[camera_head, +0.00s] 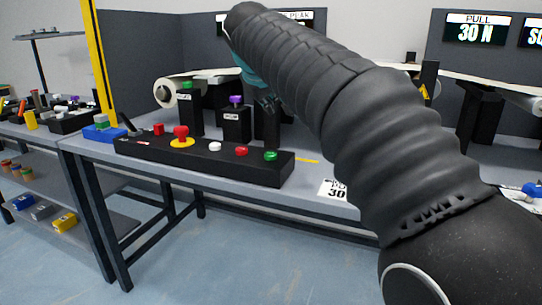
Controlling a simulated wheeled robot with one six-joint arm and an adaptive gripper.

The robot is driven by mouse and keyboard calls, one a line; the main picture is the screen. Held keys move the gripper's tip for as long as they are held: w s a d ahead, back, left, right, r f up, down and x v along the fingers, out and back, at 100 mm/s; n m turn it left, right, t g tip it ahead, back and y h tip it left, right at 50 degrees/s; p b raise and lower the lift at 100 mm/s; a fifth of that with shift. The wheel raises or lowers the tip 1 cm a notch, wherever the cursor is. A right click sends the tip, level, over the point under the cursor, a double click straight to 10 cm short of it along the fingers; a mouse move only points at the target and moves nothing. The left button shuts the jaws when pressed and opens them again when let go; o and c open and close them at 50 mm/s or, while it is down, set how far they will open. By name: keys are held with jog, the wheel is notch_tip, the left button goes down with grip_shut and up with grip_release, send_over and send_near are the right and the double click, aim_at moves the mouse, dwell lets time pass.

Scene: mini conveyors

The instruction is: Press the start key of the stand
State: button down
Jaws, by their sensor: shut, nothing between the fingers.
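A long black control box (205,167) lies along the front edge of the grey table. On its top, from left to right, are a red button (158,129), a red mushroom button on a yellow ring (181,134), a white button (215,146), a red button (242,151) and a green button (270,156). No start label is readable. My gripper (269,106) is shut and empty.
Black posts with a green knob (187,85) and a purple knob (236,101) stand behind the box. A yellow pole (98,62) rises at the left. A conveyor roller (163,94) is behind. Dark partitions stand at the back. The floor in front is clear.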

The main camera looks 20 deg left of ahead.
jog(key=b, duration=0.6)
send_over(270, 154)
notch_tip(270, 154, down, 6)
jog(key=shift+s+f, duration=0.1)
jog(key=shift+f+b, duration=0.85)
jog(key=shift+f, duration=0.2)
jog(key=shift+f, duration=0.15)
jog(key=shift+f, duration=0.25)
jog(key=shift+f+b, duration=0.4)
jog(key=shift+f, duration=0.1)
dwell(1.1)
jog(key=shift+r, duration=0.15)
jog(key=shift+r+p, duration=0.7)
jog(key=shift+p, duration=0.25)
jog(key=shift+r, duration=0.1)
